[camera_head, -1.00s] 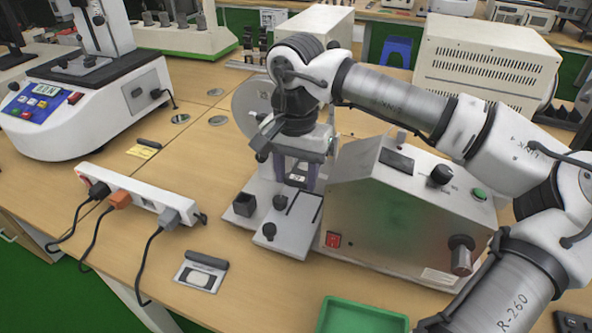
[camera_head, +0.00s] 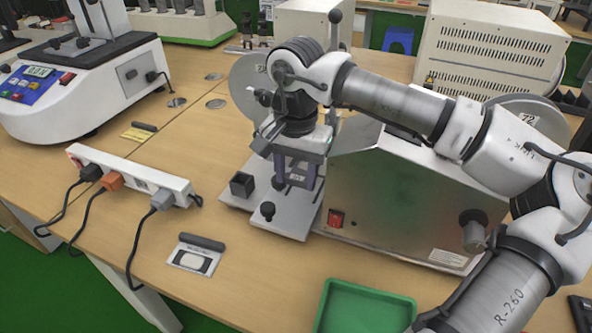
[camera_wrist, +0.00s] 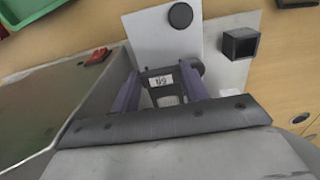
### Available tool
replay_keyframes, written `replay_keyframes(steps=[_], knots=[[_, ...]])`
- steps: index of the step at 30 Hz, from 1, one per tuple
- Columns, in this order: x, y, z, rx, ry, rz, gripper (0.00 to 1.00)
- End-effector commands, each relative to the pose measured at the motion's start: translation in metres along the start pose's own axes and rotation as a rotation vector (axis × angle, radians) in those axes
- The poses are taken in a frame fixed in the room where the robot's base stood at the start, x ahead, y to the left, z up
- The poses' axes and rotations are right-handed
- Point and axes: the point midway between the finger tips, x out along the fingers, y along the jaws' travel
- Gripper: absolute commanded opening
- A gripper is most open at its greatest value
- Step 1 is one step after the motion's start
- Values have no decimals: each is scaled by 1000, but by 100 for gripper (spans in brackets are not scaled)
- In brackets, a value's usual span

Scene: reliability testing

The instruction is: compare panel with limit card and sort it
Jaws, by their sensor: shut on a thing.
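My gripper (camera_head: 297,183) is shut on a small dark panel with a white label (camera_wrist: 160,81), which shows between the two purple fingers in the wrist view. The print on the label is too small to read surely. The gripper points down over the pale base plate (camera_head: 287,222) beside a metal-fronted machine (camera_head: 400,200). I cannot tell whether the panel touches the plate. A card with a pale rounded patch (camera_head: 195,257), seemingly the limit card, lies on the table at the front left, with a dark bar along its back edge.
A green tray (camera_head: 327,318) stands at the front edge. A power strip (camera_head: 130,176) with plugged cables lies left. A black open block (camera_head: 242,185) and a black knob (camera_head: 267,210) stand on the plate. The machine is close to the gripper's right. Table around the card is clear.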

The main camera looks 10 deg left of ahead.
Motion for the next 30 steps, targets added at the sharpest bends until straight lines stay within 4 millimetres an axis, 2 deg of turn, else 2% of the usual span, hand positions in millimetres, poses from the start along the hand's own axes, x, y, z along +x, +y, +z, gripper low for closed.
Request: replay_keyframes(steps=[9, 15, 25, 30], knots=[[22, 0, 0, 0, 0, 0, 23], [29, 0, 0, 0, 1, 0, 23], [29, 0, 0, 0, 1, 0, 23], [17, 0, 0, 0, 1, 0, 23]])
